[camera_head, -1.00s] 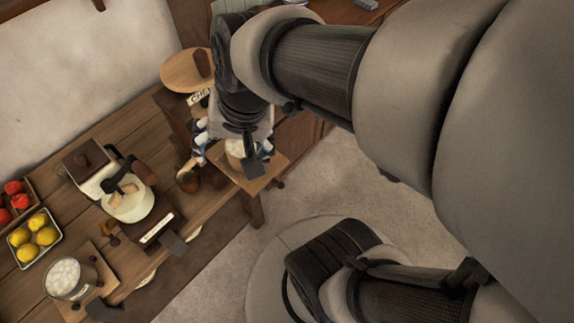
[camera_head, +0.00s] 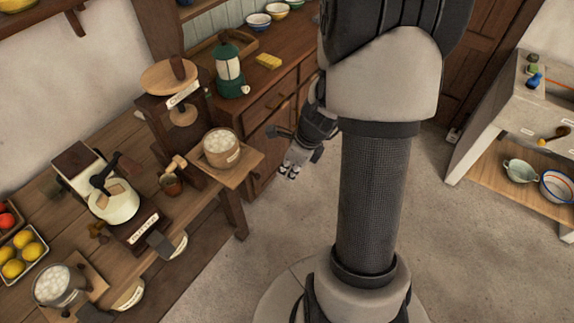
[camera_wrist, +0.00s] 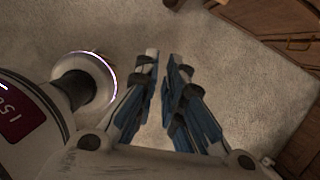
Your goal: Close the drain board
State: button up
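A small wooden board (camera_head: 244,170), which looks like the drain board, sticks out toward the right from a dark wooden press (camera_head: 163,112) on the table. A round tub of white lumps (camera_head: 221,148) stands on the board. My gripper (camera_head: 290,173) is to the right of the board, apart from it, with bare floor below. In the wrist view my gripper's two fingers (camera_wrist: 162,60) are a little apart, with floor and nothing held between them. The board does not show in the wrist view.
The floor at the right (camera_head: 465,235) is clear.

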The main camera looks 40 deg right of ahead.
jog(key=b+x, duration=0.3)
jog(key=x, duration=0.3)
jog(key=shift+f, duration=0.3)
grip_shut()
jog(key=w+a, duration=0.2)
jog(key=w, duration=0.1)
jog(key=shift+w+a+f, duration=0.1)
jog(key=shift+w+f, duration=0.05)
jog(key=shift+w, duration=0.1)
